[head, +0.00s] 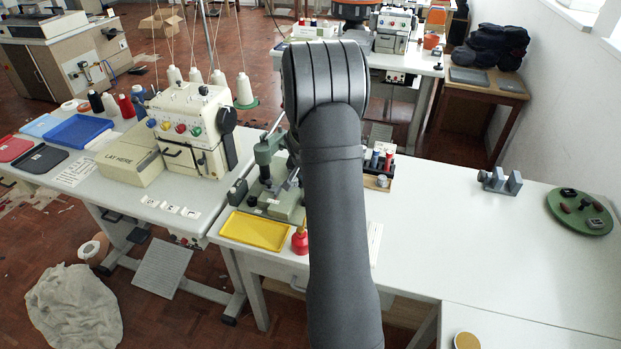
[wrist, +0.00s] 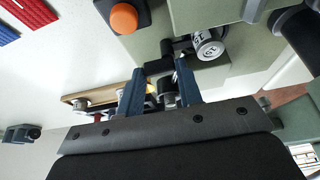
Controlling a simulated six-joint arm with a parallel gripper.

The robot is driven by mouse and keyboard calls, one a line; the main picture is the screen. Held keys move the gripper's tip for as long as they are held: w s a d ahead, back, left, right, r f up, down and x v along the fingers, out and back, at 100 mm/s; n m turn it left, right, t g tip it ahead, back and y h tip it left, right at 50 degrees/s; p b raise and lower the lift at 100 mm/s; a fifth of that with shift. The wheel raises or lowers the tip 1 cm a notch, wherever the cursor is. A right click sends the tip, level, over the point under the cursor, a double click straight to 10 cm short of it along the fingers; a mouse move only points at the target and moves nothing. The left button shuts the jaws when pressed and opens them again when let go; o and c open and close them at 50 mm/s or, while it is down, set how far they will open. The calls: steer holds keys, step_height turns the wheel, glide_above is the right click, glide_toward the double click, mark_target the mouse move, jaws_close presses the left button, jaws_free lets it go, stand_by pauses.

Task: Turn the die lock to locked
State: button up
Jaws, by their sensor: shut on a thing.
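The green press (head: 272,200) stands on the right-hand table in the head view, partly hidden behind my arm. My gripper (wrist: 160,72) shows in the wrist view, its two blue fingers reaching to the green press body (wrist: 205,75). A dark block-like handle (wrist: 157,66) sits between the fingertips, and the jaws are shut on it. A silver round part with markings (wrist: 208,46) is just beyond the right finger. I cannot read a lock position, and cannot tell for certain that the handle is the die lock. In the head view my arm hides the gripper.
An orange button (wrist: 123,18) on a dark box is near the press. A yellow tray (head: 254,231) and red oil bottle (head: 300,240) stand in front. A rack of spools (head: 379,165), a grey fixture (head: 500,181) and a green round dish (head: 580,212) are to the right. The right tabletop is largely clear.

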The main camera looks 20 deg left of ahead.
steer(key=o, duration=1)
steer(key=v, duration=1.7)
steer(key=shift+r, duration=0.25)
steer(key=x, duration=1.7)
steer(key=shift+f, duration=0.25)
